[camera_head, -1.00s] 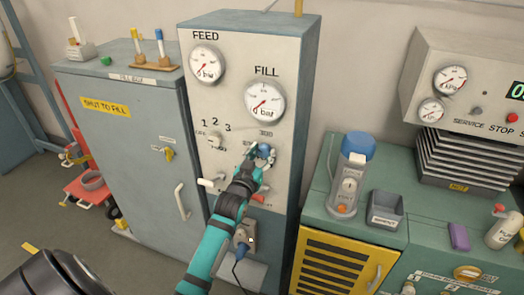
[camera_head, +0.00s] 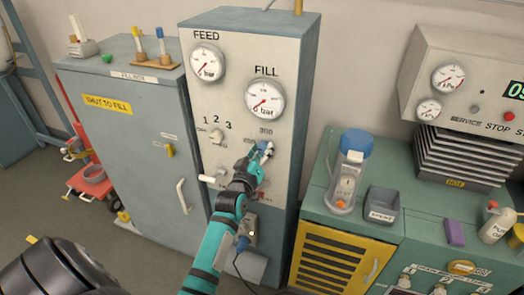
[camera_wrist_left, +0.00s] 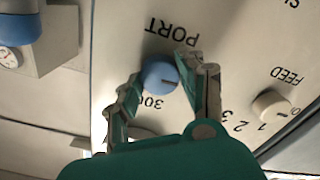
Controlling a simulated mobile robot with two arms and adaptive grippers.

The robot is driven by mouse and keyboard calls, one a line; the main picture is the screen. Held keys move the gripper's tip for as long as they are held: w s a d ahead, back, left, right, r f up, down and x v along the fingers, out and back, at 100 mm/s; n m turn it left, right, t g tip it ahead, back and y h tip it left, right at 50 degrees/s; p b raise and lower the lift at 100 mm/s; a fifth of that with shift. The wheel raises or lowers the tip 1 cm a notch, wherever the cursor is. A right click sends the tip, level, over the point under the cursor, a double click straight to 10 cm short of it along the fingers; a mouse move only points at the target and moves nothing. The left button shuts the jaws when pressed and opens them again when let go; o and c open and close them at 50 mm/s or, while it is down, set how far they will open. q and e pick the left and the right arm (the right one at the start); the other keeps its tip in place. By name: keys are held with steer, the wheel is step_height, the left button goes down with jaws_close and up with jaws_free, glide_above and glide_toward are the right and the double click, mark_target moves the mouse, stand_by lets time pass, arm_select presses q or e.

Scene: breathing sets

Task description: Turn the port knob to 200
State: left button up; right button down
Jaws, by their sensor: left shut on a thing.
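The port knob (camera_wrist_left: 160,75) is round and blue, with a dark line on its face. It sits on the light panel, with PORT and 300 lettered beside it upside down in the left wrist view. My left gripper (camera_wrist_left: 158,68) is shut on the knob, one finger on each side. In the head view the left gripper (camera_head: 261,155) is at the panel below the FILL gauge (camera_head: 265,98) and covers much of the knob and its scale. The FILL gauge reads near 0 bar. My right gripper is not in view.
The FEED selector knob (camera_head: 216,136), marked 1 2 3, is left of my gripper. A white lever (camera_head: 213,179) sticks out below it. A cable plug (camera_head: 242,243) is low on the panel. A green-topped cabinet (camera_head: 318,205) with a blue-capped device (camera_head: 349,172) stands to the right.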

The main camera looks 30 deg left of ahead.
arm_select(q)
steer(key=shift+f, duration=0.2)
steer(key=o, duration=1.2)
steer(key=shift+r, duration=0.15)
steer(key=v, duration=1.2)
steer(key=shift+d, duration=0.1)
